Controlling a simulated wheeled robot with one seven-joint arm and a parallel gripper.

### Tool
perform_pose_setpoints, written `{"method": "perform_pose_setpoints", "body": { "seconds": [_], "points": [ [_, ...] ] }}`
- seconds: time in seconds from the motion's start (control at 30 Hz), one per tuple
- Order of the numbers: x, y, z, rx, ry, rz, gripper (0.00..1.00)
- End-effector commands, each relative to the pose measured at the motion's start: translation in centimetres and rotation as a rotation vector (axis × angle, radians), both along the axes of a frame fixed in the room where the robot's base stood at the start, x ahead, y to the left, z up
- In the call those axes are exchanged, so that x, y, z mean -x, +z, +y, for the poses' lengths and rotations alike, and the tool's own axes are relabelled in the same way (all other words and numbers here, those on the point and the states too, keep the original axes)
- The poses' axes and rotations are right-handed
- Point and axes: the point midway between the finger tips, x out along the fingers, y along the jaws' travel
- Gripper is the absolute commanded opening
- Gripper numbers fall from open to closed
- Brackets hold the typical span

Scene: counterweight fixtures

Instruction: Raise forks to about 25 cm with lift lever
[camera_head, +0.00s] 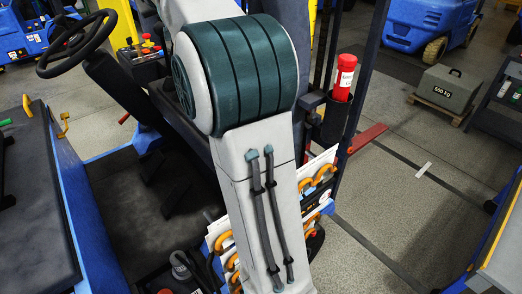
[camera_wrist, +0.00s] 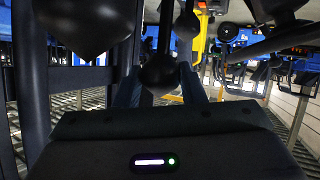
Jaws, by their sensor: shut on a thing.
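In the wrist view my gripper (camera_wrist: 158,82) is closed around a black ball knob (camera_wrist: 158,72) on a lever, with a finger on each side. Which lever this is cannot be read from the knob. Another black knob (camera_wrist: 187,25) stands just behind it, and a larger dark rounded shape (camera_wrist: 85,22) is close at upper left. In the head view my arm hides my gripper and the held lever. A red flat bar (camera_head: 367,137), perhaps a fork, shows beyond the mast upright (camera_head: 367,65); its height is hard to judge.
A steering wheel (camera_head: 76,44) and a console with red and yellow knobs (camera_head: 142,52) are at upper left. A red canister (camera_head: 344,77) stands by the mast. A grey 500 kg weight (camera_head: 447,88) sits on a pallet at right.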

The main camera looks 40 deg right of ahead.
Motion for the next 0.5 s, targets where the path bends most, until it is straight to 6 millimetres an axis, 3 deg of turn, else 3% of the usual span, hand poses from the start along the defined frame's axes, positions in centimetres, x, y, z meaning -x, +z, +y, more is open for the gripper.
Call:
{"method": "perform_pose_setpoints", "body": {
  "seconds": [0.17,0.2,0.3,0.5],
  "points": [
    [0.00,0.08,0.06,-0.001,0.001,-0.002,0.23],
    [0.00,0.08,0.06,-0.001,0.001,-0.002,0.39],
    [0.00,0.09,0.06,-0.001,0.001,-0.002,0.62],
    [0.00,0.09,0.05,-0.001,0.001,-0.002,0.62]
  ]
}}
